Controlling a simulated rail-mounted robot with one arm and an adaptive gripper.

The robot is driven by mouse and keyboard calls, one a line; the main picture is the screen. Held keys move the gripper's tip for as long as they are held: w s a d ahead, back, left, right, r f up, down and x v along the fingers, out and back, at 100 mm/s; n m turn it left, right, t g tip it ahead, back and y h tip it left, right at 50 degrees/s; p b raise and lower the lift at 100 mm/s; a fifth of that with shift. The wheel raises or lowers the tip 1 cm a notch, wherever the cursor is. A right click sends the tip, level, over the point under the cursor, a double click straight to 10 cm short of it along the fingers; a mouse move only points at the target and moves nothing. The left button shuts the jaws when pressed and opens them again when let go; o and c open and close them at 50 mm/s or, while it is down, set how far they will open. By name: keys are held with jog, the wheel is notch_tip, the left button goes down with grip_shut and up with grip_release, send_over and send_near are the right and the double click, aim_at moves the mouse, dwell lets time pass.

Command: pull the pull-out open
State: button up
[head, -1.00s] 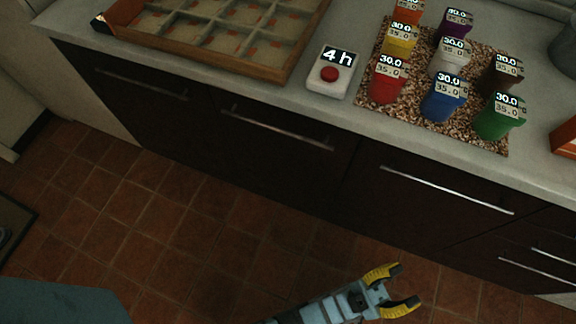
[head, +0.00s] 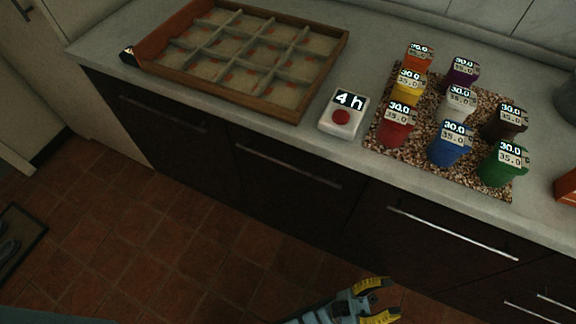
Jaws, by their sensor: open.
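Dark cabinet fronts run under the counter in the head view, and all look shut. Bar handles show on the left front (head: 162,114), the middle front (head: 290,163) and the right front (head: 453,233). Two more short handles (head: 531,312) show at the lower right. I cannot tell which front is the pull-out. My gripper (head: 390,299), with yellow fingertips, is open and empty at the bottom of the view. It is over the tiled floor, below and left of the right handle in the picture, apart from the fronts.
The counter (head: 400,213) carries a wooden divided tray (head: 215,88), a white timer box with a red button (head: 341,120), and several coloured pots with number labels on a speckled mat (head: 388,152). The tiled floor (head: 190,235) before the cabinets is clear. A dark mat (head: 22,232) lies at far left.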

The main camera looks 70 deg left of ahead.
jog(key=s+a+f+n+g+y+p, duration=0.25)
jog(key=a+n, duration=0.25)
jog(key=a, duration=0.4)
jog(key=n+g+y+p, duration=0.8)
jog(key=n+g+p, duration=0.1)
jog(key=n, duration=0.7)
send_near(286, 164)
jog(key=b+x, duration=0.1)
jog(key=x, duration=0.2)
jog(key=b+x, duration=0.2)
jog(key=x, duration=0.1)
jog(key=b+x, duration=0.2)
jog(key=x, duration=0.2)
jog(key=shift+f, duration=0.3)
grip_shut()
